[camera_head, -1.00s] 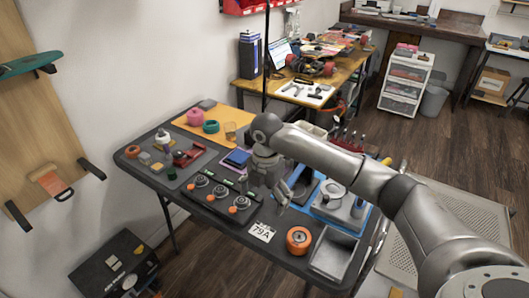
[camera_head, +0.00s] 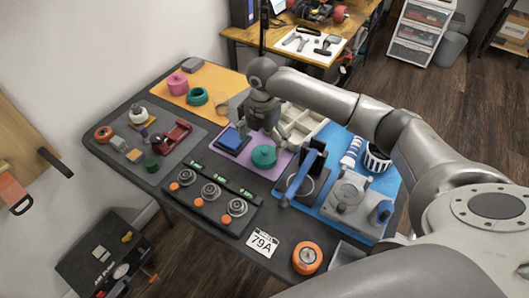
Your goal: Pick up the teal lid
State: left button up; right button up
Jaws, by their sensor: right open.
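A round teal lid (camera_head: 264,156) with a raised middle lies on the purple mat (camera_head: 284,165), in the middle of the table. My right gripper (camera_head: 281,136) hangs just behind and above the lid, its fingers pointing down. It is open, with nothing seen between its fingers. I cannot tell the exact height of its fingertips above the mat. My left gripper is not in view.
A dark blue block (camera_head: 233,139) sits left of the lid. A white divided tray (camera_head: 305,122) stands right of the gripper. A blue-handled press (camera_head: 303,178) stands to the right front. A black rack (camera_head: 212,195) of round parts is in front.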

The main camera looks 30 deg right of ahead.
aim_at(265, 149)
jog(key=shift+d+f, duration=0.1)
jog(key=shift+f, duration=0.3)
jog(key=f, duration=0.4)
jog(key=shift+s+d+f+p, duration=0.1)
jog(key=shift+s+d+p, duration=0.05)
jog(key=shift+d+p, duration=0.15)
jog(key=shift+f, duration=0.5)
jog(key=c, duration=0.4)
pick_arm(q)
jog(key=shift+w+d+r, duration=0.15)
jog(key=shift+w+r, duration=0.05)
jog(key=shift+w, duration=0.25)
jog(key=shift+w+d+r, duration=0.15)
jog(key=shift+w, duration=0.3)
pick_arm(e)
jog(key=c, duration=0.6)
